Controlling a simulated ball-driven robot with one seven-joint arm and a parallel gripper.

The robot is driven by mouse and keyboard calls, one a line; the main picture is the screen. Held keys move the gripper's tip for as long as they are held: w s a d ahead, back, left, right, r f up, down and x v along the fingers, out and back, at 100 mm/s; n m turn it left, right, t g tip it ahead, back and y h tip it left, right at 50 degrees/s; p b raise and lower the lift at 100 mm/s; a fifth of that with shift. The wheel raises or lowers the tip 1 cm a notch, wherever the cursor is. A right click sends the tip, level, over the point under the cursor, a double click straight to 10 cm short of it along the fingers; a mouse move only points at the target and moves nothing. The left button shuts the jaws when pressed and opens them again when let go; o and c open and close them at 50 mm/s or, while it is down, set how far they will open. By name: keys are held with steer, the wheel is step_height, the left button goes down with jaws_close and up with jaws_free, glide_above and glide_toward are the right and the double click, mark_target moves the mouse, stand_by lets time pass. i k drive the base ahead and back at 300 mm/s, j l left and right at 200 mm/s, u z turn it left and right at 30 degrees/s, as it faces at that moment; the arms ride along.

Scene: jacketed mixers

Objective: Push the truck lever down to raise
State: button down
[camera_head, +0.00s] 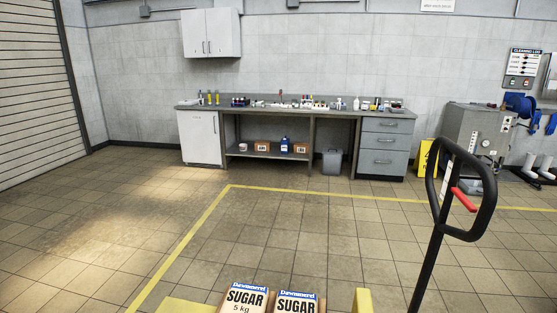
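A pallet truck handle (430,254) stands at the right in the head view, a black loop on a black shaft that leans slightly. A red lever (464,200) sits inside the loop, sloping down to the right. My gripper does not show in this view.
Sugar packs (245,299) sit at the bottom edge. A workbench (334,117) with small items lines the back wall. A grey machine (476,133) and yellow floor sign (427,158) stand behind the handle. The tiled floor left of the yellow line is clear.

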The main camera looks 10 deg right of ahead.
mark_target(465, 202)
steer(key=l+u, duration=0.1)
steer(key=l, duration=0.6)
steer(key=k+l, duration=0.1)
steer(key=l, duration=0.55)
steer(key=l+u, duration=0.15)
steer(key=l, duration=0.55)
steer(key=k+l, duration=0.1)
steer(key=l, duration=0.6)
steer(key=u, duration=0.05)
